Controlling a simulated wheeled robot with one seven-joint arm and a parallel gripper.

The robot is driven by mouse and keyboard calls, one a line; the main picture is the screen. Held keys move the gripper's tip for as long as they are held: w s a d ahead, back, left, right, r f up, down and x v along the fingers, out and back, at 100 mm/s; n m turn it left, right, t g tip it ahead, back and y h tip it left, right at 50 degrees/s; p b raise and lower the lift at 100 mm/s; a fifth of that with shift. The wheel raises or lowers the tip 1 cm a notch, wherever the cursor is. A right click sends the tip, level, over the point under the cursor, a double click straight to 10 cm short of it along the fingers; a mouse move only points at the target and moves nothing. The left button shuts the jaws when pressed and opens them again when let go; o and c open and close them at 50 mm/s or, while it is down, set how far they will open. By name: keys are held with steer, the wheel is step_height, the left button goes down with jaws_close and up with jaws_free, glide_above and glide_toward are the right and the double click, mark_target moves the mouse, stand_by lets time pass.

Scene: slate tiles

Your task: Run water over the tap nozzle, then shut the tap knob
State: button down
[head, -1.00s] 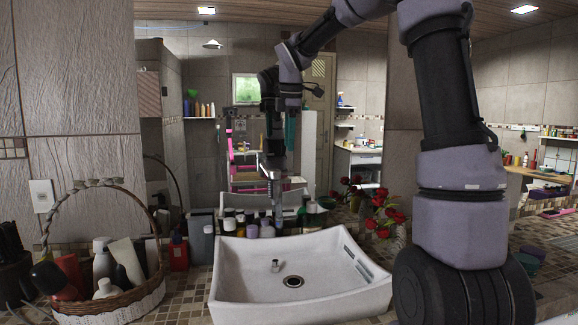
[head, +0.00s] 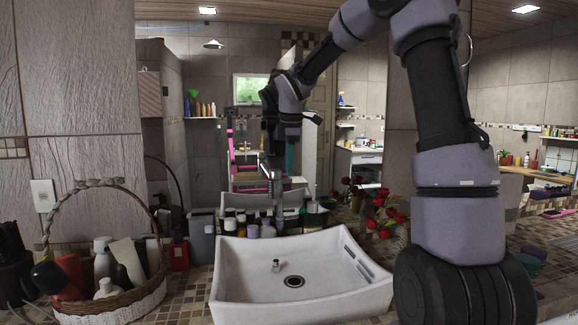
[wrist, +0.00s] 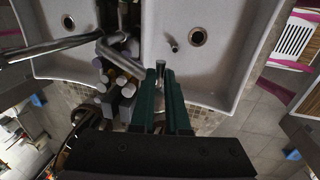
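The silver tap (head: 273,186) stands upright at the back edge of the white basin, in front of the mirror. A small silver fitting (head: 276,265) stands up inside the basin near the drain; it also shows in the wrist view (wrist: 173,44). I cannot tell which part is the nozzle. My gripper (head: 290,150) hangs behind and above the basin, pointing down, close above the tap. In the wrist view its two teal fingers (wrist: 162,78) are apart, with a small silver end (wrist: 160,66) showing just past the tips. No running water is visible.
The white basin (head: 228,282) is empty around its dark drain (head: 294,281). Several bottles (head: 253,230) crowd its back edge. A wicker basket (head: 135,300) stands left, red flowers (head: 385,210) right. The mirror behind doubles the basin, tap and arm.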

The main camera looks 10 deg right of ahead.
steer(key=shift+s+a+m+h, duration=0.15)
steer(key=shift+s+m, duration=0.15)
steer(key=shift+m, duration=0.6)
steer(key=shift+s+a+m+h, duration=0.1)
steer(key=shift+s+m+h, duration=0.15)
steer(key=shift+m, duration=0.65)
steer(key=shift+s+a+m+h, duration=0.15)
steer(key=shift+s+m, duration=0.2)
steer(key=shift+m, duration=0.55)
steer(key=c, duration=0.9)
jaws_free()
steer(key=v, duration=1.1)
steer(key=shift+w, duration=0.1)
